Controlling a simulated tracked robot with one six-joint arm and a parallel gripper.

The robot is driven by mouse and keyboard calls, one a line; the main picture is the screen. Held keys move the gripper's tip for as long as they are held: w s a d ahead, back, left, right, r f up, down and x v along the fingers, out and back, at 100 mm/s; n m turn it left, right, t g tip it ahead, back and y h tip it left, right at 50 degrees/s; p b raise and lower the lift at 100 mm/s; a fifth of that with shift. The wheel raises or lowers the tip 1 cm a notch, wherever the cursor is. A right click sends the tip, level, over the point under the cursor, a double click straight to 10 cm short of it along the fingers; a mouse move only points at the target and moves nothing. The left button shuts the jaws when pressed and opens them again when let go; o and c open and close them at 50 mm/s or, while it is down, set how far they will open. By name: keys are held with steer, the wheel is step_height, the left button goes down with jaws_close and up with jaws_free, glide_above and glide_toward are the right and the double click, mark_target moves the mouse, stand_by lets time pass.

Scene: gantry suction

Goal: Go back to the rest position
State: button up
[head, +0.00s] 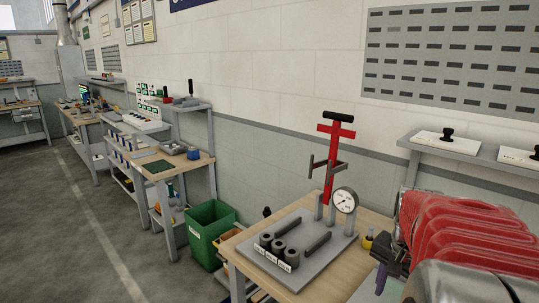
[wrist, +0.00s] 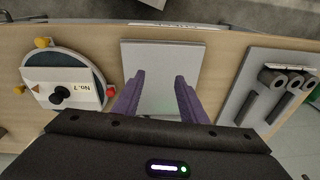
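My gripper (wrist: 157,78) has two purple fingers. In the wrist view they stand well apart, with nothing between them, above a light grey square plate (wrist: 160,56) on the wooden bench. In the head view a purple finger (head: 381,279) shows in front of my arm at the lower right, and the rest of the gripper is mostly hidden.
The wooden bench (head: 365,218) carries a grey board (head: 318,262) with black cylinders and a gauge (head: 345,200). The wrist view shows a round fixture (wrist: 62,82) labelled No.7 at left. A red stand (head: 334,155) rises behind.

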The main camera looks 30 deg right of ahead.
steer(key=w+a+r+n+t, duration=0.1)
steer(key=a+n, duration=0.6)
steer(key=a, duration=0.9)
steer(key=w+a+r+n+t+y, duration=0.1)
steer(key=a+n, duration=0.7)
steer(key=a, duration=0.8)
steer(key=r+t, duration=0.1)
steer(key=t, duration=0.1)
steer(key=shift+w+a+r+t, duration=0.15)
steer(key=shift+a+r+t, duration=0.15)
steer(key=shift+r, duration=0.05)
steer(key=shift+c, duration=1)
